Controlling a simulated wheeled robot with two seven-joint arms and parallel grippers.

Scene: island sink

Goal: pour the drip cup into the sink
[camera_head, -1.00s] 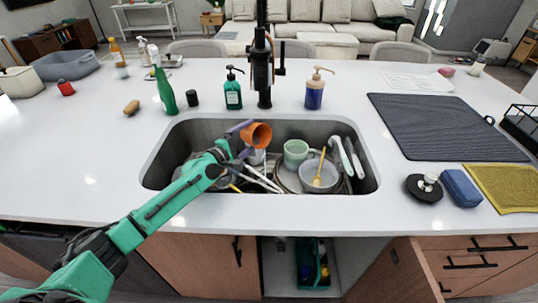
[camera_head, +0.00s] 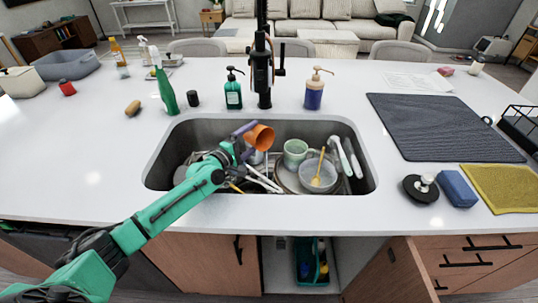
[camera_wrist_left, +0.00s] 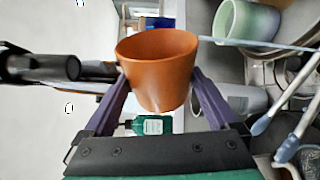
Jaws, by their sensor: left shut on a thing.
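My left gripper (camera_head: 246,136) has purple fingers and is shut on the cup. In the head view the cup is tilted, with its mouth toward the right. In the left wrist view the orange cup (camera_wrist_left: 158,70) sits between the two purple fingers (camera_wrist_left: 158,85). My right gripper is not in view.
The sink holds a green mug (camera_head: 295,152), a bowl with a yellow utensil (camera_head: 318,174), plates and several utensils. A black faucet (camera_head: 264,75) stands behind the sink, between a green soap bottle (camera_head: 233,92) and a blue pump bottle (camera_head: 314,92). A dark drying mat (camera_head: 440,127) lies right.

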